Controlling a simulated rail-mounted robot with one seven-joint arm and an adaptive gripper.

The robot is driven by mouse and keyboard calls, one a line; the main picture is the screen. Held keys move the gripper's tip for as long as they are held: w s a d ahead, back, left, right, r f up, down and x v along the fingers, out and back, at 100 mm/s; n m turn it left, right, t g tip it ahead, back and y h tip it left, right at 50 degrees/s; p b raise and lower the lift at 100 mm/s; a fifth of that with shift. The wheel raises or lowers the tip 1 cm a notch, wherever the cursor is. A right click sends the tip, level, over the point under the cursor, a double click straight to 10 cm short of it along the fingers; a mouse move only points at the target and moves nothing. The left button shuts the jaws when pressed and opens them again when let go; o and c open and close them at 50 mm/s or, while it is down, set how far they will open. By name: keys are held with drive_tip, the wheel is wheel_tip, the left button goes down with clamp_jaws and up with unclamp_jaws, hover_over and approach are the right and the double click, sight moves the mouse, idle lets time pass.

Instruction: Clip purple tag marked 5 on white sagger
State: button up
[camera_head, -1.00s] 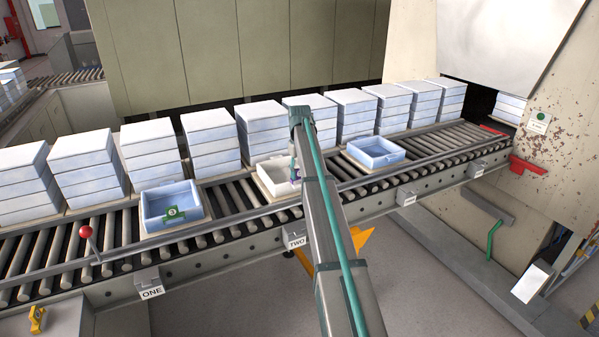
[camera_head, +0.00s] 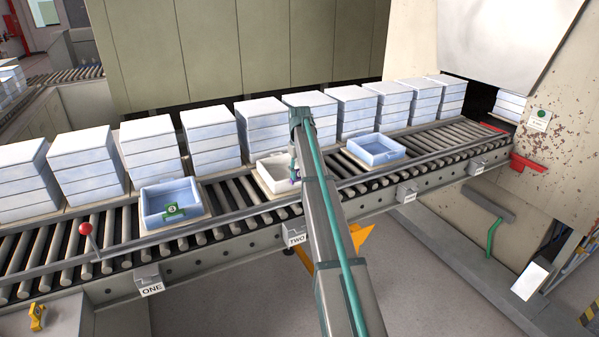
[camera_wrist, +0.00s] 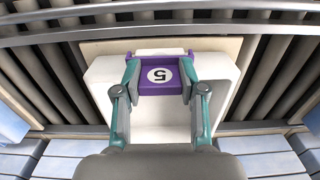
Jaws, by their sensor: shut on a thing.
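The white sagger (camera_head: 270,177) sits on a pale board on the roller line, partly hidden behind my arm. In the wrist view the white sagger (camera_wrist: 158,118) lies under my gripper (camera_wrist: 159,76). My gripper is shut on the purple tag (camera_wrist: 173,88) by its two sides. The tag's white disc with a 5 faces the wrist camera. The tag is at the sagger's wall on the rail side; I cannot tell whether it is seated on the rim. In the head view only a sliver of purple shows beside my arm.
A blue sagger (camera_head: 153,207) with a green tag marked 3 (camera_head: 174,211) stands to the left. Another blue sagger (camera_head: 376,150) without a visible tag stands to the right. Stacked saggers (camera_head: 210,142) line the back. A metal rail (camera_head: 240,217) runs along the front.

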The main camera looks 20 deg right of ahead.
drive_tip(key=shift+f, duration=0.25)
drive_tip(key=o, duration=1)
wheel_tip(320, 180, up, 12)
drive_tip(key=shift+r, duration=0.1)
